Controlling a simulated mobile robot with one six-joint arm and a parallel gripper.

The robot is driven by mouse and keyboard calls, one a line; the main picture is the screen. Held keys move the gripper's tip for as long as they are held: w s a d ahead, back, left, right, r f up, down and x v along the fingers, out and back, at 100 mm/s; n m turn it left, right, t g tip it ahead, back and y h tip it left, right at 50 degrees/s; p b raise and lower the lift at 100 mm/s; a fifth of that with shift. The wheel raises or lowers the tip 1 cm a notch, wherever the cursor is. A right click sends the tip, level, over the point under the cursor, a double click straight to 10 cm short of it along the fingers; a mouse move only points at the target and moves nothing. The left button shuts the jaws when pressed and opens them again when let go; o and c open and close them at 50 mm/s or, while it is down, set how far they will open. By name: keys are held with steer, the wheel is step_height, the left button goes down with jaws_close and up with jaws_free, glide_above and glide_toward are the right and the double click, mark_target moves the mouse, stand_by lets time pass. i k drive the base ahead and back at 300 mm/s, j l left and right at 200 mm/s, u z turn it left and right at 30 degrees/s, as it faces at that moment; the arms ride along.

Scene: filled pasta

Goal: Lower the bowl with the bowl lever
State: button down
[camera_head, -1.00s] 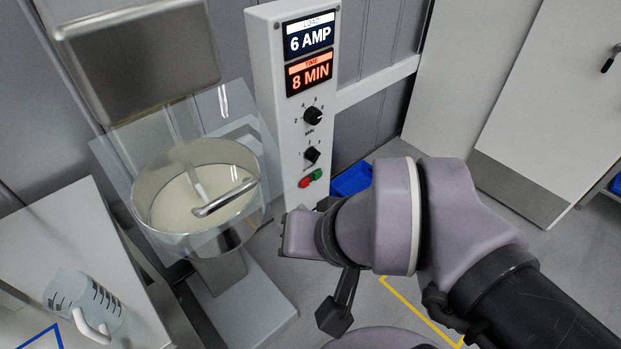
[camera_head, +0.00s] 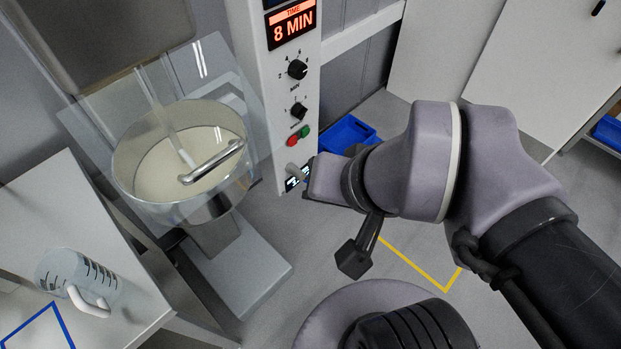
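The mixer bowl (camera_head: 128,190) is a round metal bowl of pale dough behind a clear guard, at the left. A mixing shaft reaches down into it, and a bent metal handle (camera_head: 212,163) shows at its front. My gripper (camera_head: 308,179) is just right of that lever, at the end of my purple-grey wrist. Its fingers are mostly hidden, and I cannot tell whether it touches the lever.
The control column (camera_head: 255,90) has an "8 MIN" display, two dials, and red and green buttons (camera_head: 299,136). A blue bin (camera_head: 346,134) is on the floor behind my wrist. A clear measuring jug (camera_head: 70,272) stands on the white table (camera_head: 45,215) at lower left.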

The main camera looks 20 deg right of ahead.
mark_target(299, 175)
steer(key=k+l+u, duration=0.15)
steer(key=l+u, duration=0.15)
steer(key=u, duration=0.15)
steer(key=k+l+u, duration=0.15)
steer(key=u, duration=0.35)
steer(key=l, duration=0.05)
